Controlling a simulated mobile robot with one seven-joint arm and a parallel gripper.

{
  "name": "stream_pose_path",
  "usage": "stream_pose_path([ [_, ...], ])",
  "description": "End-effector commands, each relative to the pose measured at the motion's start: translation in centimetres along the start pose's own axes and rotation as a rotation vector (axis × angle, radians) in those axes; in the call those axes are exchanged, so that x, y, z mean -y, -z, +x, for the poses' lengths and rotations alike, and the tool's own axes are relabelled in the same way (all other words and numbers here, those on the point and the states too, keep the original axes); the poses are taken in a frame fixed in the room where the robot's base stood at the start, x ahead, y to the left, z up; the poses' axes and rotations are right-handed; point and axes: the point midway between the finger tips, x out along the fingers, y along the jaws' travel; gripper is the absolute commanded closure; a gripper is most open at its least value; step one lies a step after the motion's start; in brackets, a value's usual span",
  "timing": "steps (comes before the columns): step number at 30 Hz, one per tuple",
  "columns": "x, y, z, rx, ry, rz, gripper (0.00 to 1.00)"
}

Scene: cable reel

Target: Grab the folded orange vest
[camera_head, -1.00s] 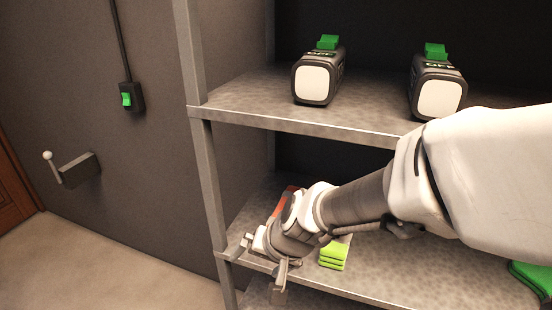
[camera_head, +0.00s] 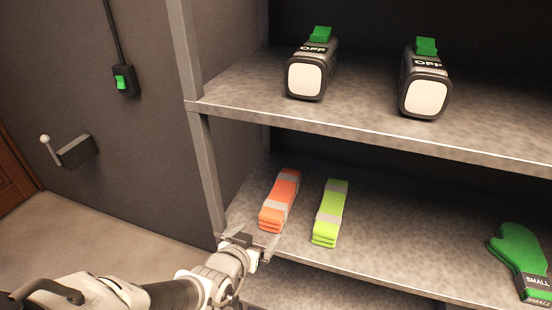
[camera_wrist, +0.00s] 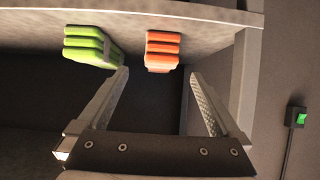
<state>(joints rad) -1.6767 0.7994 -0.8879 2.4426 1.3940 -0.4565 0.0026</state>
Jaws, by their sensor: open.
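The folded orange vest (camera_head: 280,200) with a grey band lies on the lower shelf near its left end, its folded end toward the front edge. It also shows in the wrist view (camera_wrist: 163,50), at the top and between the lines of my open fingers. My gripper (camera_head: 254,245) is just in front of the shelf edge, close to the vest's near end and apart from it. In the wrist view my gripper (camera_wrist: 158,85) is open with nothing between its fingers. A folded yellow-green vest (camera_head: 330,212) lies to the right of the orange one, with a narrow gap between them.
The shelf's left post (camera_head: 207,170) stands close beside my gripper. A green glove (camera_head: 518,258) marked SMALL lies at the lower shelf's right. Two dark boxes with green switches (camera_head: 312,70) (camera_head: 425,80) stand on the upper shelf. The lower shelf between yellow-green vest and glove is clear.

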Motion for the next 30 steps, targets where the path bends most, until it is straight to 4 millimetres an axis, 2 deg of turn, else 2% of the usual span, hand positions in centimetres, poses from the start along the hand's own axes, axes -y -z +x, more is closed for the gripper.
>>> stream_pose_path([
  [5,0.2,1.7,-0.9,-0.107,-0.002,-0.006,0.0],
  [8,0.2,1.9,-0.4,-0.125,-0.004,-0.004,0.0],
  [24,0.1,2.9,8.2,-0.122,-0.006,-0.004,0.0],
  [30,0.2,3.3,10.5,-0.122,-0.004,-0.003,0.0],
])
